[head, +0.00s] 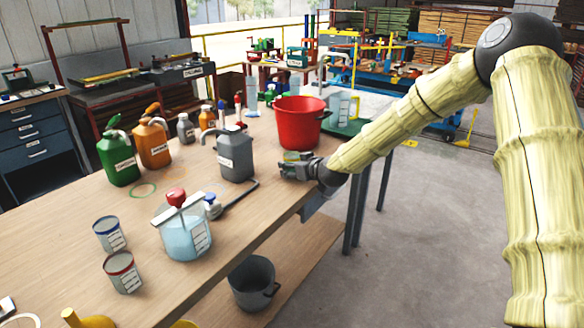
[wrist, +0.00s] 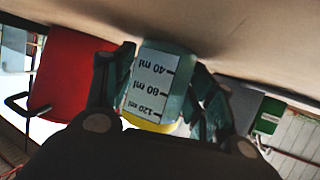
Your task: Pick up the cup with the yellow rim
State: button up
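The cup with the yellow rim (head: 292,156) is at the right edge of the workbench, partly hidden by my gripper (head: 297,168). In the wrist view, which is upside down, the cup (wrist: 160,82) is teal with a white label of millilitre marks, and its yellow rim faces the camera side. It is upright, with its base at or very close to the bench top. My gripper's fingers (wrist: 162,92) stand on both sides of the cup, very near its wall. I cannot tell whether they press on it.
A red bucket (head: 299,124) stands just behind the cup, and a grey jug (head: 235,155) is to its left. A grey bucket (head: 253,284) is below the bench top.

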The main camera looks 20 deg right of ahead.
jog(key=c, duration=0.5)
jog(key=shift+r, duration=0.1)
